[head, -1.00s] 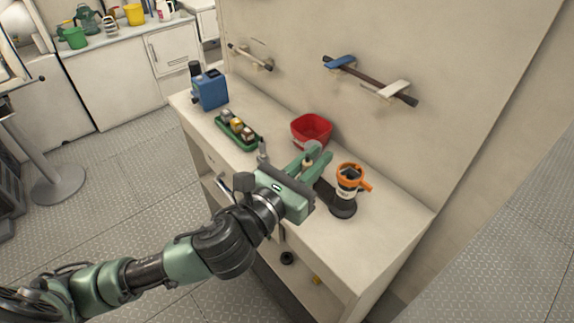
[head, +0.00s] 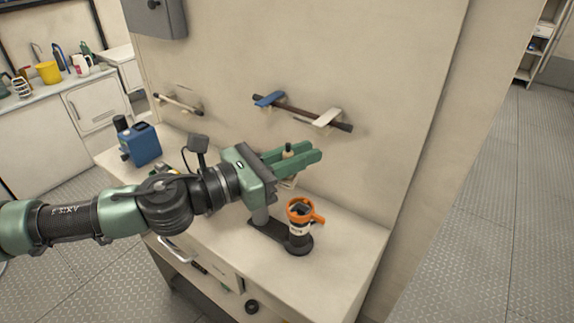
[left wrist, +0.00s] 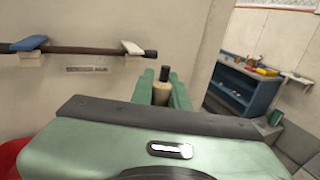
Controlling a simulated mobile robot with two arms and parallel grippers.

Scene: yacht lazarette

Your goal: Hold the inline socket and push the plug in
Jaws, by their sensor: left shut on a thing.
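My left gripper (head: 301,153) is above the bench, its green fingers shut on a small beige piece with a dark tip (head: 288,151). This piece also stands upright between the fingers in the left wrist view (left wrist: 162,90). I cannot tell whether it is the plug or the inline socket. Below and right of the gripper, an orange ring with a side lever (head: 305,213) sits on a black stand (head: 298,244) on the bench. Something dark shows inside the ring, too small to make out. My right gripper is out of view.
The bench top (head: 335,265) is clear in front and right of the stand. A blue container (head: 141,146) stands at its left end. Wall racks (head: 302,112) hold a dark rod behind the gripper. A red bin (left wrist: 10,158) shows at the left wrist view's edge.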

